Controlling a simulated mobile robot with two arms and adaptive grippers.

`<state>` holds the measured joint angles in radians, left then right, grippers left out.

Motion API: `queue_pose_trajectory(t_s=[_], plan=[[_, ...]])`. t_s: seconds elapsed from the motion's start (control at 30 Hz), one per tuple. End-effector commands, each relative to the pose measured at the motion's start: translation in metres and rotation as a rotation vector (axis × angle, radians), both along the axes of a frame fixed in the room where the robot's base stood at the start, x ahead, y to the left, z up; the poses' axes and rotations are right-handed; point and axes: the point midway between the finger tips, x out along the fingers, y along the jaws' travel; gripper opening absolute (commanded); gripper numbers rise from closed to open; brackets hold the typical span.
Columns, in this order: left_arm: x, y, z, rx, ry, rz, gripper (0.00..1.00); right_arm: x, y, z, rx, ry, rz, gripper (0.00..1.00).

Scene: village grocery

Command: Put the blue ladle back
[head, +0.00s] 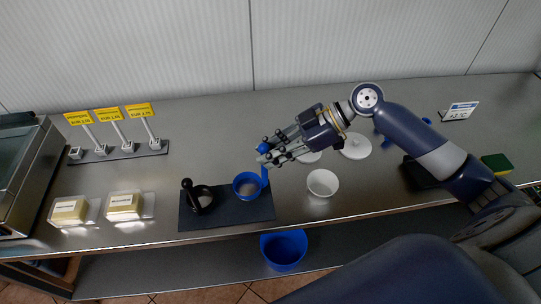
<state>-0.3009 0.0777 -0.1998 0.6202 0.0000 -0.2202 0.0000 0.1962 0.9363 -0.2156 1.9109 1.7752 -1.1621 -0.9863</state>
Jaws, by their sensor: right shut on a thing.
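The blue ladle (265,175) shows as an upright blue handle with a rounded top, at the right end of a dark mat (228,217). My right gripper (266,155) is shut on its upper end. The handle's lower end is beside a round blue bowl shape (248,180) with pale contents, standing on the mat. I cannot tell whether this is the ladle's own bowl or a separate pot. A black pot (204,205) with a black handle stands to its left on the mat. My left gripper is not in view.
A white bowl (322,183) stands right of the mat, with white lids (356,147) behind. Wrapped butter-like blocks (124,206) and yellow price signs (108,114) stand left. A blue bucket (284,252) is below the counter's front edge. The back of the counter is mostly clear.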

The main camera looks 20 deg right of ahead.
Motion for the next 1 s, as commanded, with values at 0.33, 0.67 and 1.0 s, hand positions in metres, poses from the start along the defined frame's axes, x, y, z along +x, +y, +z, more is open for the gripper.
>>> queue_pose_trajectory(t_s=[0.33, 0.67, 1.0], plan=[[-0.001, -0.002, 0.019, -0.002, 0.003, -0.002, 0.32, 0.005, 0.001, -0.029, 0.002, 0.006, -0.002, 0.0], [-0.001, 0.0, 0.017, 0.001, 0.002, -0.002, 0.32, 0.005, 0.0, -0.037, 0.0, 0.0, 0.0, 0.0], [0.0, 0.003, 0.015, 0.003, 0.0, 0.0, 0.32, 0.005, 0.0, -0.039, -0.001, 0.002, 0.0, 0.4]])
